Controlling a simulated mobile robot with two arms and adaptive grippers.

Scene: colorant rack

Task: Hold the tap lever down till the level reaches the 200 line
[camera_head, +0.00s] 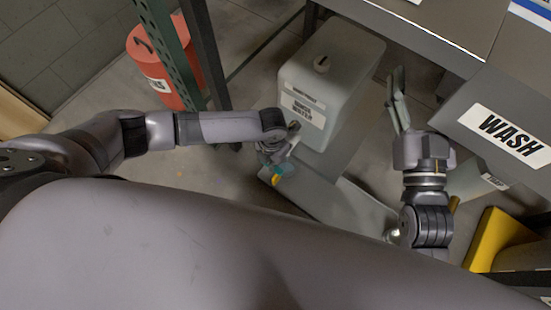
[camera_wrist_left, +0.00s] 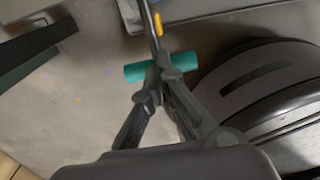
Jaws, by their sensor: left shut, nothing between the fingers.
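A large pale container (camera_head: 338,72) with a cap and a front label stands on a grey stand, and I take it to be the tapped one. A teal crossbar (camera_wrist_left: 136,72), probably the tap lever's grip, lies at the left fingertips in the left wrist view; it also shows in the head view (camera_head: 285,169). My left gripper (camera_wrist_left: 163,66) is shut and empty, its tips over the bar's middle; contact is unclear. A yellow piece (camera_wrist_left: 158,22) is just beyond. My right gripper (camera_head: 398,98) is raised right of the container, its fingers edge-on. No 200 line or liquid level is readable.
A grey bin marked WASH (camera_head: 500,120) and a metal shelf edge (camera_head: 420,32) are at the right. A yellow object (camera_head: 492,238) stands below them. A red container (camera_head: 158,65) is behind a green post (camera_head: 168,45) at upper left.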

